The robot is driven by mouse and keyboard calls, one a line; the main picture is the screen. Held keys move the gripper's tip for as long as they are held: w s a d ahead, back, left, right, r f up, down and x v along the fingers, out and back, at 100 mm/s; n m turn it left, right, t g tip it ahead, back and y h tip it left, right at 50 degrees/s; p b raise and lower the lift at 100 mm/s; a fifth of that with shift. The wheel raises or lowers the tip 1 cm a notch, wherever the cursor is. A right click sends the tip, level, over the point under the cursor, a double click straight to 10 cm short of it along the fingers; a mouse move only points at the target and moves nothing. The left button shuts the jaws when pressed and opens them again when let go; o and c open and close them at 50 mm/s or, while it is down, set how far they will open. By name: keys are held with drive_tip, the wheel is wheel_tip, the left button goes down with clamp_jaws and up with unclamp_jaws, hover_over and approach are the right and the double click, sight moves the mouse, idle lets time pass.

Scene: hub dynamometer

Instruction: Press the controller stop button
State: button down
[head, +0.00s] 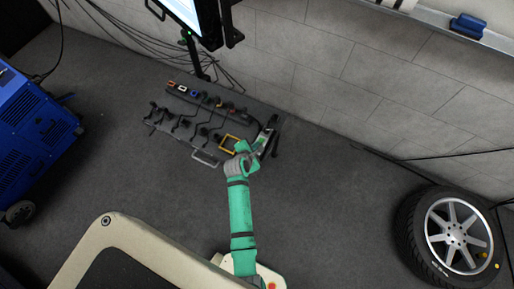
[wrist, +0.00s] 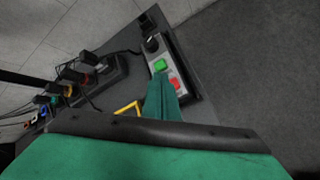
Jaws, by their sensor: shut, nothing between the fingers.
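The controller is a narrow box on the right end of a dark cart top. In the wrist view it carries a green button (wrist: 160,65) and, nearer my gripper, a red button (wrist: 175,83); a black knob (wrist: 152,44) sits at its far end. My gripper (wrist: 162,82) is shut and empty, its green fingers beside the red button and partly in front of the controller. I cannot tell whether they touch it. In the head view my gripper (head: 259,143) is at the cart's right end, overlapping the controller (head: 268,134), whose buttons are too small to make out.
The dark cart top (head: 178,128) holds power strips with several plugs and cables. A yellow frame (head: 230,143) lies left of my gripper. A monitor on a stand is behind, a blue machine (head: 30,130) at left, a wheel (head: 450,238) at right. The floor between is clear.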

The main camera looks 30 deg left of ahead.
drive_tip(key=shift+f, duration=0.15)
idle(0.4)
drive_tip(key=shift+f, duration=0.3)
drive_tip(key=shift+f, duration=0.45)
idle(0.8)
idle(0.3)
drive_tip(key=shift+r, duration=0.9)
drive_tip(key=shift+r, duration=2.5)
drive_tip(key=shift+s, duration=0.1)
